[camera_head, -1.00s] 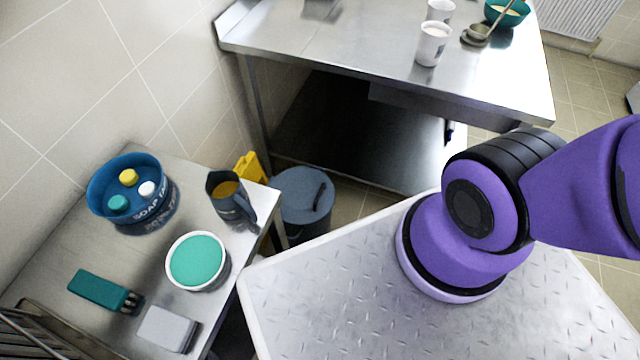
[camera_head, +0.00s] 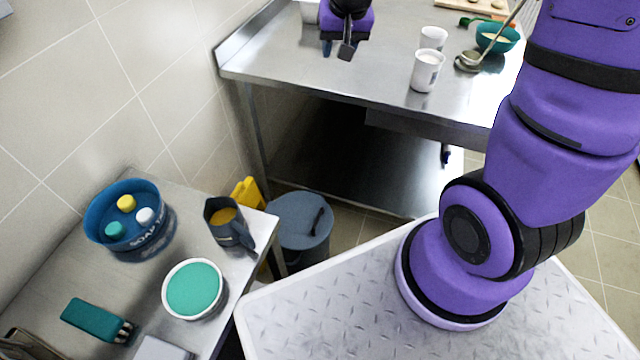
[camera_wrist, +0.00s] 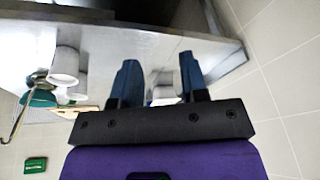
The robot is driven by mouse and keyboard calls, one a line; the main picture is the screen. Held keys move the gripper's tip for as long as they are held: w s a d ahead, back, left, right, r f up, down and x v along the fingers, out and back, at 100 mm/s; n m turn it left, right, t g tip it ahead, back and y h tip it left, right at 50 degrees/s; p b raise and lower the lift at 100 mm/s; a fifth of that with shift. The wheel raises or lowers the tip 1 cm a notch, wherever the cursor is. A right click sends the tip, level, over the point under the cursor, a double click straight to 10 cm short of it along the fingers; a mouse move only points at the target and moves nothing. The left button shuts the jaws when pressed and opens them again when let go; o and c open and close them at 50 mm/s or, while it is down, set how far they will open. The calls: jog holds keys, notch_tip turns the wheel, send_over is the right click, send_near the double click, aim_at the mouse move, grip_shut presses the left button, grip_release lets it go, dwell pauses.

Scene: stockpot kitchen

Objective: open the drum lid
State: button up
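The drum (camera_head: 298,243) is a grey-blue bin on the floor, between the left table and the long steel table. Its round lid (camera_head: 290,213) sits on top, closed, with a dark bar handle (camera_head: 317,221) on its right part. My gripper (camera_head: 337,49) is high above the back left of the steel table, well apart from the drum. In the wrist view my gripper (camera_wrist: 160,72) has its two blue fingers spread with nothing held between them. The drum cannot be made out in the wrist view.
The steel table (camera_head: 290,62) holds white cups (camera_head: 426,70), a teal bowl (camera_head: 498,38) and a ladle (camera_head: 468,62). The left table (camera_head: 80,262) holds a blue soap tub (camera_head: 125,215), a jug (camera_head: 228,222) and a teal-topped bowl (camera_head: 194,289).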

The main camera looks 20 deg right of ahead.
jog(key=w+f+m, duration=0.1)
jog(key=w+f, duration=0.4)
jog(key=f, duration=0.6)
jog(key=m+g+y, duration=0.2)
jog(key=m, duration=0.2)
send_near(319, 215)
jog(key=x, duration=0.8)
jog(key=shift+f, duration=0.35)
jog(key=shift+c, duration=0.5)
grip_shut()
